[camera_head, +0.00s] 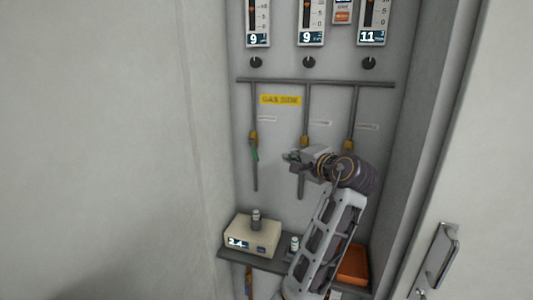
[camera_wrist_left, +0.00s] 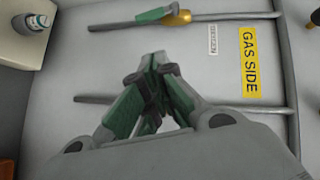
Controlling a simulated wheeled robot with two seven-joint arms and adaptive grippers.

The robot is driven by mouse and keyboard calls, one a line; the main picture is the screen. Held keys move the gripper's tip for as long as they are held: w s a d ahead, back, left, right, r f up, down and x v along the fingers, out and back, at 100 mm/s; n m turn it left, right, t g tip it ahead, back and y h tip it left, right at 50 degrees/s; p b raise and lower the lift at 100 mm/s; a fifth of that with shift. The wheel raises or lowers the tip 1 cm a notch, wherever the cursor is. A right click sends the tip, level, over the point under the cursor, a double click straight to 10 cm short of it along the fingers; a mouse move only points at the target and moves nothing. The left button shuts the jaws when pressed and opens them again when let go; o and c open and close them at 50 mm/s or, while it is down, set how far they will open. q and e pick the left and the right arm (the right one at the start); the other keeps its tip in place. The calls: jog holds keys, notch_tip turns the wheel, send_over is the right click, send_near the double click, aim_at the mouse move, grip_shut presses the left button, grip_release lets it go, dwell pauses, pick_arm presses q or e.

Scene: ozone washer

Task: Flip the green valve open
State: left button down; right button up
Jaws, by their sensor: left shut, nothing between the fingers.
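The green valve handle (camera_head: 254,153) sits on the leftmost vertical pipe, just below its brass fitting (camera_head: 252,137). It points down, roughly along the pipe. In the left wrist view the green handle (camera_wrist_left: 155,14) and brass body (camera_wrist_left: 178,18) show at the top. My left gripper (camera_head: 288,157) is shut and empty, to the right of the green valve and apart from it, in front of the middle pipe. Its closed fingers (camera_wrist_left: 158,62) fill the centre of the left wrist view. My right gripper is not in view.
A shelf (camera_head: 262,262) below bears a beige box with a display (camera_head: 252,238), a small vial (camera_head: 295,243) and an orange tray (camera_head: 354,264). Side walls flank the recess.

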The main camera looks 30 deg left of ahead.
pick_arm(q)
jog(key=p, duration=0.3)
send_near(254, 150)
jog(key=w+a+f, duration=0.2)
jog(key=w+a, duration=0.1)
jog(key=w, duration=0.3)
jog(key=shift+w+a, duration=0.1)
jog(key=shift+a, duration=0.25)
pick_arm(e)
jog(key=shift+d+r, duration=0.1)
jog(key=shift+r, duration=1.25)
pick_arm(q)
jog(key=shift+f, duration=0.15)
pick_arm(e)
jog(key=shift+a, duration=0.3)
pick_arm(q)
jog(key=shift+a+f+m+t+y+b, duration=0.15)
jog(key=shift+a+f+m+t+y, duration=0.2)
jog(key=shift+m+y, duration=0.25)
jog(key=shift+a+f+m+t+y+b, duration=0.15)
jog(key=shift+a+f+m+y, duration=0.1)
jog(key=shift+f+m+y, duration=0.25)
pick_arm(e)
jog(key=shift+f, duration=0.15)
pick_arm(q)
jog(key=shift+r, duration=0.1)
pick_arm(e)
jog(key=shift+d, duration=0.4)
